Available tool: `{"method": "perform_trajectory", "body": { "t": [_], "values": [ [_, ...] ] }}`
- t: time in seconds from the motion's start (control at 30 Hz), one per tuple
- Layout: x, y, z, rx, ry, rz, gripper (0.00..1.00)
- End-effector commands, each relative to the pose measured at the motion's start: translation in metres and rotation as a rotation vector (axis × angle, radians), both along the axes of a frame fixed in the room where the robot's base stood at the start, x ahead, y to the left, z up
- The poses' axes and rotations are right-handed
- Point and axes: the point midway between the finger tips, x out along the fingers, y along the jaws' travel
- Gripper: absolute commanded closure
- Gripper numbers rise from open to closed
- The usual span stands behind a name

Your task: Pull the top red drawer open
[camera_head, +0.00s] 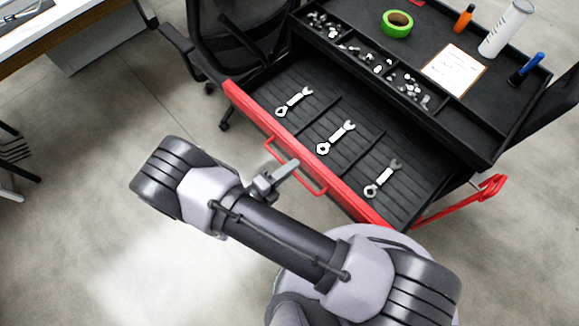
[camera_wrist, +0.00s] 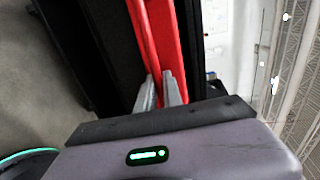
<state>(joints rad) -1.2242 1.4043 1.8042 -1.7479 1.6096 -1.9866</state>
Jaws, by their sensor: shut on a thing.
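The top red drawer (camera_head: 240,97) stands pulled out from the black tool cart (camera_head: 470,130). Its dark ribbed floor shows, with three wrenches lying in it: one at the left (camera_head: 294,102), one in the middle (camera_head: 335,137) and one at the right (camera_head: 383,178). The red bar handle (camera_head: 314,187) runs along the drawer's front. My gripper (camera_head: 293,164) is at the handle's middle, its fingers shut on the bar. In the wrist view the fingers (camera_wrist: 160,90) close around the red bar, beside the red drawer front (camera_wrist: 172,40).
The cart top holds green tape (camera_head: 397,23), an orange bottle (camera_head: 463,18), a white cylinder (camera_head: 506,28), a clipboard (camera_head: 454,70), a blue-handled tool (camera_head: 526,68) and bins of small parts. A black chair (camera_head: 240,35) stands close behind the drawer's left end. Floor at the lower left is clear.

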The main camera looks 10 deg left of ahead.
Motion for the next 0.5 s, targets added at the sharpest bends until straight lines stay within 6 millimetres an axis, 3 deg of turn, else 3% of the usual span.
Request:
{"method": "perform_trajectory", "body": {
  "t": [0.27, 0.3, 0.5],
  "values": [
    [0.0002, 0.0003, 0.0003, 0.001, -0.001, 0.001, 1.00],
    [0.0002, 0.0003, 0.0003, 0.001, -0.001, 0.001, 0.83],
    [0.0001, 0.0003, 0.0002, 0.001, -0.001, 0.000, 0.81]
  ]
}}
